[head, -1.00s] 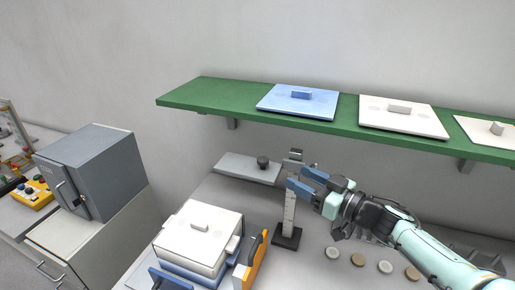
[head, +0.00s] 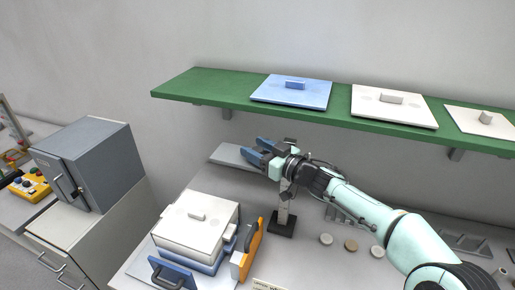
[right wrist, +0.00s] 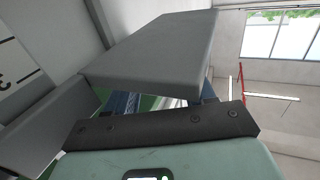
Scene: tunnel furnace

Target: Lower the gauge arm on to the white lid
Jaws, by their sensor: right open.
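The white lid (head: 197,214) lies on top of a blue and white box stack at the lower left of the head view. The gauge has a pale upright post (head: 284,208) on a black foot. Its flat grey arm (head: 226,155) sticks out to the left, above and behind the lid and apart from it. My right gripper (head: 255,150) is open at the grey arm and hides its dark knob. In the right wrist view, a grey slab (right wrist: 155,48), seemingly the gauge arm, fills the space past the blue fingers (right wrist: 165,99). I cannot tell whether they touch it.
A green shelf (head: 210,92) with a blue lid (head: 292,91) and white lids runs above my right gripper. Round discs (head: 326,239) lie right of the post.

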